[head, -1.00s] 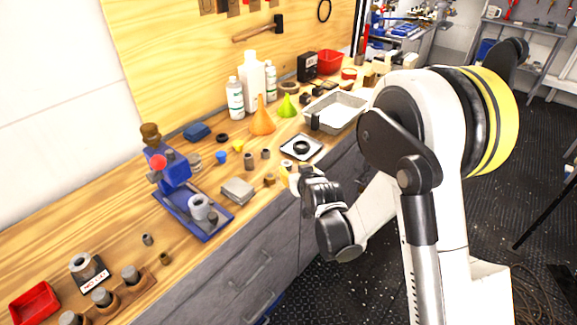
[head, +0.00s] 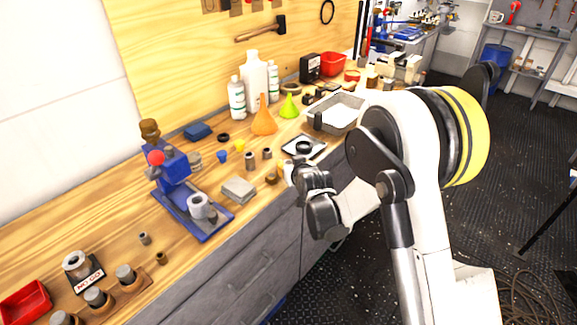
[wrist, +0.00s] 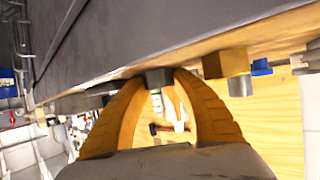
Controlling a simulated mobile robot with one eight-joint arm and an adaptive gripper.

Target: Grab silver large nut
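A grey metal nut (wrist: 158,77) shows in the wrist view just beyond my fingertips, near the bench's front edge. It fits the silver large nut. My gripper (wrist: 160,82) has two yellow-orange fingers, one on each side of it, with a gap between them. I cannot tell whether they touch the nut. In the head view my gripper (head: 287,170) is at the bench's front edge, and my wrist hides most of the fingers and the nut.
A brass-coloured block (wrist: 226,63) and a grey cylinder (wrist: 240,86) stand close by in the wrist view. A grey square block (head: 239,189) lies left of my gripper. A black-and-white tray (head: 303,147) with a dark ring sits behind. Drawers (head: 250,270) are below the edge.

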